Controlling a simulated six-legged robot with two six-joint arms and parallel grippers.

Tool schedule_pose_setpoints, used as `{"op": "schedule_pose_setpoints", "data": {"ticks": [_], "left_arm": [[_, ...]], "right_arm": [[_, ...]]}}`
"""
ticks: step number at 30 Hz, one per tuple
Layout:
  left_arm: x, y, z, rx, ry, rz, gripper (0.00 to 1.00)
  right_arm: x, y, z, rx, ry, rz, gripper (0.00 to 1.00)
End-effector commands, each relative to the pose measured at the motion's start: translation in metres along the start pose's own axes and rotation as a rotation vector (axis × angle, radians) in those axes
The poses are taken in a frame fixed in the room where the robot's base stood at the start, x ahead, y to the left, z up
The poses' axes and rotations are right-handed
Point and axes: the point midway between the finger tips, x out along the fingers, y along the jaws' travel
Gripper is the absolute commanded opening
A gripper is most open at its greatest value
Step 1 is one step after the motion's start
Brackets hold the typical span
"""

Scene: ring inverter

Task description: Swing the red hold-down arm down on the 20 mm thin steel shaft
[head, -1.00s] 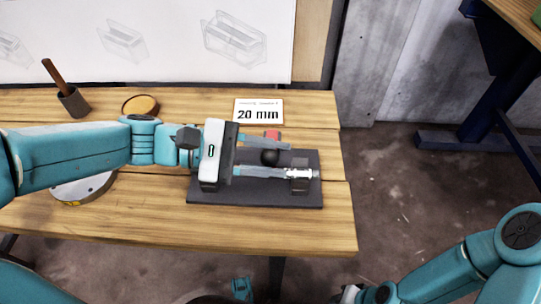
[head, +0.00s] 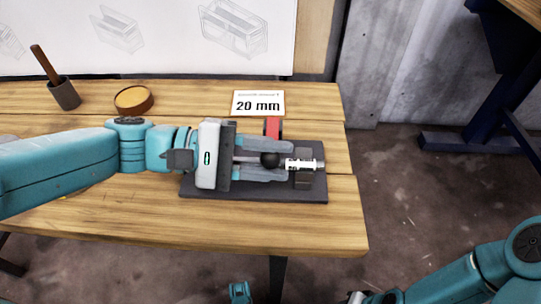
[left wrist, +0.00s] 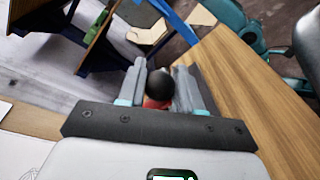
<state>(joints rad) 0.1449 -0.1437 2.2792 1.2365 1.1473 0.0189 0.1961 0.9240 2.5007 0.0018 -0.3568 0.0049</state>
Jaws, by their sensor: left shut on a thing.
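My left gripper (head: 288,161) is closed around the black ball knob (head: 270,159) of the red hold-down arm (head: 272,128), with a finger on each side of it. The knob also shows between the fingers in the left wrist view (left wrist: 160,84), with red (left wrist: 155,103) beside it. The steel shaft (head: 316,164) shows only its right end, with a light marked band, over a dark support block (head: 304,181) on the dark base plate (head: 318,193). The gripper hides the rest of the shaft. Of my right arm only links show; its fingers are not clear at the lower edge.
The fixture stands on a wooden table (head: 110,215). A card reading 20 mm (head: 258,103) lies behind it. A dark cup with a wooden handle (head: 64,95) and a round brown-topped thing (head: 134,100) stand at the back left. The table front is clear.

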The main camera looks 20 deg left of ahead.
Motion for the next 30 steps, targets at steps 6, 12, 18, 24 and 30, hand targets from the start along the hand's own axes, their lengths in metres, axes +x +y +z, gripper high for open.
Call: {"op": "schedule_pose_setpoints", "data": {"ticks": [6, 12, 18, 24, 30], "left_arm": [[-0.001, 0.005, -0.002, 0.007, 0.009, 0.011, 0.57], [-0.001, 0.003, -0.001, 0.004, 0.005, 0.007, 0.57], [-0.001, 0.003, -0.001, 0.003, 0.003, 0.006, 0.57], [-0.009, 0.003, -0.001, 0.002, 0.007, 0.006, 0.57], [-0.05, 0.005, -0.001, 0.0, 0.013, 0.01, 0.57]], "right_arm": [[0.0, 0.0, 0.0, 0.0, 0.0, 0.0, 0.2], [0.0, 0.0, 0.0, -0.001, -0.001, 0.0, 0.2], [0.0, 0.0, 0.0, -0.001, -0.001, 0.0, 0.2], [-0.003, -0.001, 0.001, -0.001, -0.002, 0.0, 0.2], [-0.012, -0.006, 0.003, -0.007, -0.008, -0.001, 0.2]]}}
